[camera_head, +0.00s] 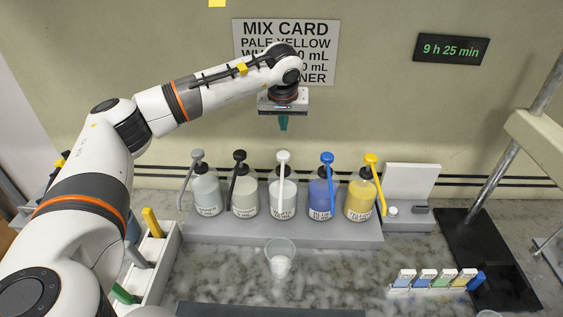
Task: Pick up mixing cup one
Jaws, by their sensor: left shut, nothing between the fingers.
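A clear mixing cup (281,248) stands upright on the marble counter, in front of the middle of the bottle row. White shows inside it low down. A rim of another clear thing (489,314) is cut off at the bottom right edge; I cannot tell whether it is a cup. My left gripper (283,124) points down above the middle bottle, in front of the wall card. Its teal fingers are shut and empty, well above the cup and apart from it. My right gripper is not in view.
Several pump bottles (285,200) stand on a grey stand (240,232) behind the cup. A white tray (158,272) is at left. A rack of colour samples (432,281) and a black stand base (488,258) are at right. Counter beside the cup is clear.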

